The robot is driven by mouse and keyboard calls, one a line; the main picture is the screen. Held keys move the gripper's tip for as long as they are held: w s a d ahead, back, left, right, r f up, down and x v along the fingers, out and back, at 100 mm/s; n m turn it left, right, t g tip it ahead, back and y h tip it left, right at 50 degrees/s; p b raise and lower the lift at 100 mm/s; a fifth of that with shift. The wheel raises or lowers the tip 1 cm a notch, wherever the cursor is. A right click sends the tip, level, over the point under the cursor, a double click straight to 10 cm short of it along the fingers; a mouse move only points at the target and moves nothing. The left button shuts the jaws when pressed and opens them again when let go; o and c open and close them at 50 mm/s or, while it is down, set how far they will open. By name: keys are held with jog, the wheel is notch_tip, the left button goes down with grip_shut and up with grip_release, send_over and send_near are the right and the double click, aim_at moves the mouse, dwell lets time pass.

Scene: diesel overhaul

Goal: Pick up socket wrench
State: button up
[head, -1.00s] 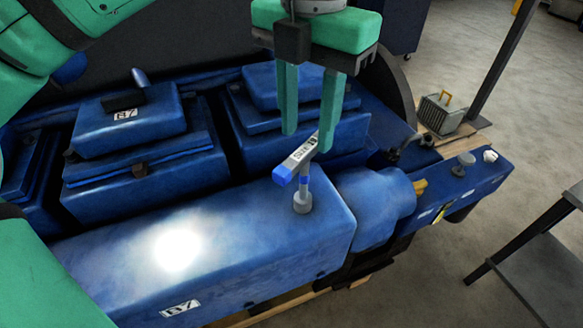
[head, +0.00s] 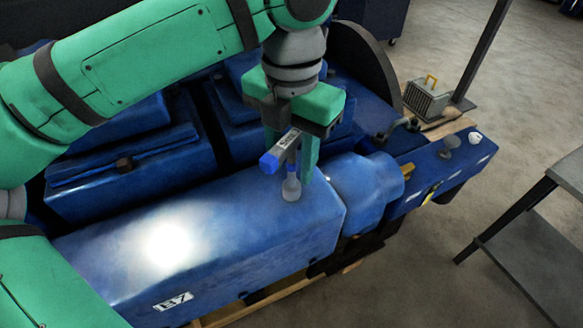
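The socket wrench (head: 281,150) is T-shaped, with a blue-tipped, labelled handle bar and a grey socket end below. It stands upright on top of the long blue engine cover (head: 225,225). My gripper (head: 290,163) points down over the wrench. Its two green fingers are apart, one at the left of the handle bar and one at the right, with the wrench between them. The left fingertip is partly hidden behind the bar. I cannot tell whether either finger touches the wrench.
Raised blue engine covers (head: 135,165) stand behind and to the left. A blue cylindrical part (head: 365,183) adjoins the long cover on the right. A dark metal table (head: 525,225) stands at the far right, with bare floor around it.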

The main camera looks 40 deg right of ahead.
aim_at(270, 150)
grip_shut()
dwell(0.3)
jog(key=shift+r, duration=0.45)
notch_tip(270, 150, up, 2)
jog(key=shift+r, duration=0.15)
jog(key=a+r, duration=0.4)
jog(key=r, duration=0.1)
jog(key=shift+s+a, duration=0.15)
jog(key=shift+s, duration=0.05)
jog(key=s+a+r, duration=0.1)
jog(key=a+r, duration=0.3)
jog(key=a, duration=0.5)
jog(key=shift+s+a+r, duration=0.15)
jog(key=shift+a+r, duration=0.2)
